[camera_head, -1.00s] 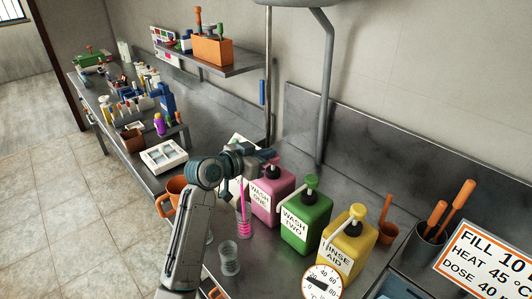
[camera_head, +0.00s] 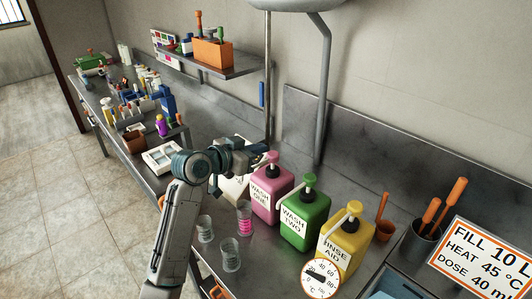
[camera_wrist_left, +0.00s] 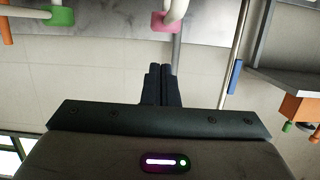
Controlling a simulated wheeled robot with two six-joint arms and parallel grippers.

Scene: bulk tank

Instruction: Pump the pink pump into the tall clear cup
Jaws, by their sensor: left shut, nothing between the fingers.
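The pink pump bottle (camera_head: 268,201), labelled WASH ONE, stands upright on the steel counter, its pink pump head (camera_head: 271,157) up. A clear cup (camera_head: 244,222) with pink liquid stands in front of it, below the spout. Two other clear cups, one at the left (camera_head: 205,229) and one nearer (camera_head: 230,256), look empty. My left gripper (camera_head: 262,152) is shut and empty, close beside the pink pump head; I cannot tell whether they touch. In the left wrist view its fingers (camera_wrist_left: 160,84) are together, with a pink pump head (camera_wrist_left: 165,22) beyond them. My right gripper is not in view.
A green WASH TWO bottle (camera_head: 305,217) and a yellow RINSE AID bottle (camera_head: 343,243) stand right of the pink one. A round dial (camera_head: 320,279) is in front. A wall shelf (camera_head: 220,66) is behind. A white tray (camera_head: 163,156) lies at left.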

